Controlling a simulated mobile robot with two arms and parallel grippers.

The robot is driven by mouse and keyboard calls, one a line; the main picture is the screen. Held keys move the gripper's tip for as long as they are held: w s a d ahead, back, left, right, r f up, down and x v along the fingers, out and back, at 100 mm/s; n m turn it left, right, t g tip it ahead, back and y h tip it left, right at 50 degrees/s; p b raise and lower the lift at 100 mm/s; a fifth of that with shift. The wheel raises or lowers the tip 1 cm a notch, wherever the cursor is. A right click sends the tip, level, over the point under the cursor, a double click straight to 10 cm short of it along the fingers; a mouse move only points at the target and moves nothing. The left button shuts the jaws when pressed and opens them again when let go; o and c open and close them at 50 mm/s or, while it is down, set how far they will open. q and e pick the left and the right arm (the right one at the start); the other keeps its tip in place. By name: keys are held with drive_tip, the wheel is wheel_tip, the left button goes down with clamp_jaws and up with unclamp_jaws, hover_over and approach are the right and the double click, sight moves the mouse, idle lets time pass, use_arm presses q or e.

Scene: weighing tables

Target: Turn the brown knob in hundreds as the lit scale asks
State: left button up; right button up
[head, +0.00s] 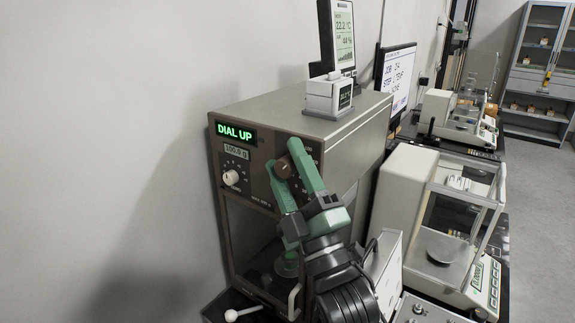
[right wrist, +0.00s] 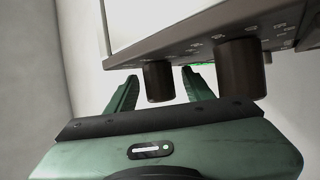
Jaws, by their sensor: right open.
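The lit scale (head: 235,250) is a tall brown-fronted cabinet. Its green sign (head: 234,133) reads "DIAL UP" and the small readout (head: 236,152) below seems to show 100.0 g. A brown knob (head: 284,167) sits on the right of its front panel, and a pale knob (head: 231,177) on the left. My right gripper (head: 283,160) is open, its green fingers on either side of the brown knob. In the right wrist view the knob (right wrist: 158,82) stands between the fingers (right wrist: 160,85), with gaps visible beside it. My left gripper is out of view.
A second dark knob (right wrist: 241,68) is close to the right finger in the right wrist view. A small white box (head: 329,97) and a display stand on the cabinet top. A glass-sided balance (head: 405,195) stands to the right. A bare wall is on the left.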

drive_tip(key=b+v, duration=0.3)
drive_tip(key=v, duration=0.5)
idle(1.5)
